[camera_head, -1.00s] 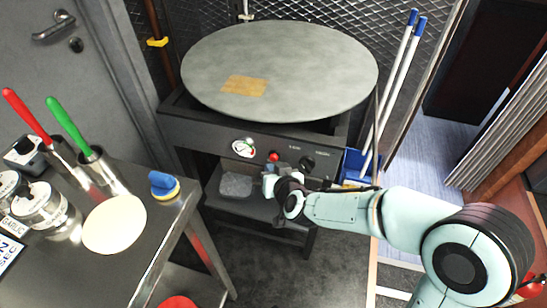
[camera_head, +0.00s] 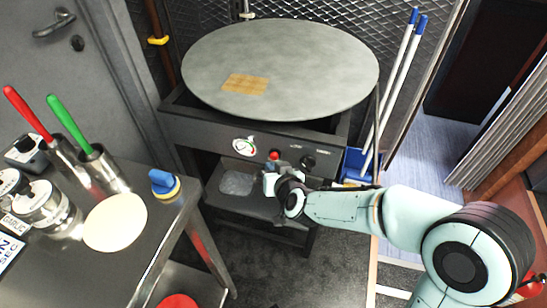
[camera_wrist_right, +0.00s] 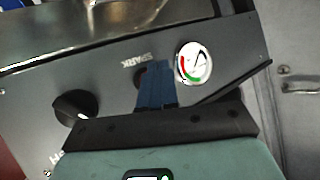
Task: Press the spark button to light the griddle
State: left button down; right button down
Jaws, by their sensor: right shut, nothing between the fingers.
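The griddle (camera_head: 280,68) is a large round grey plate on a dark stand. On its front panel (camera_head: 205,132) are a round gauge (camera_head: 244,147), a red button (camera_head: 274,155) and a black knob (camera_head: 308,162). My right gripper (camera_head: 270,174) is shut and empty, just below and in front of the red button. In the right wrist view its blue fingers (camera_wrist_right: 156,72) point at the panel by the word SPARK, between the knob (camera_wrist_right: 75,107) and the gauge (camera_wrist_right: 194,63). They hide most of the button there, and contact cannot be told. My left gripper is out of view.
A steel table (camera_head: 160,222) at the left holds a pale dough disc (camera_head: 115,222), a blue-topped item (camera_head: 164,184) and jars. A shelf with a clear container (camera_head: 238,183) lies below the panel. Blue-capped poles (camera_head: 392,90) stand to the right.

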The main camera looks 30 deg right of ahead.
dwell(0.8)
jog(key=shift+w+d, duration=0.25)
jog(key=shift+d, duration=0.05)
jog(key=shift+w+d, duration=0.35)
jog(key=shift+d, duration=0.05)
dwell(1.0)
jog(key=shift+s+a+p, duration=0.3)
jog(key=shift+s+a, duration=0.3)
jog(key=shift+a, duration=0.1)
jog(key=s+a, duration=0.1)
jog(key=a, duration=0.1)
jog(key=s+a+p, duration=0.1)
jog(key=s, duration=0.1)
jog(key=shift+s+a+r, duration=0.2)
jog(key=shift+s+a, duration=0.05)
jog(key=shift+a, duration=0.15)
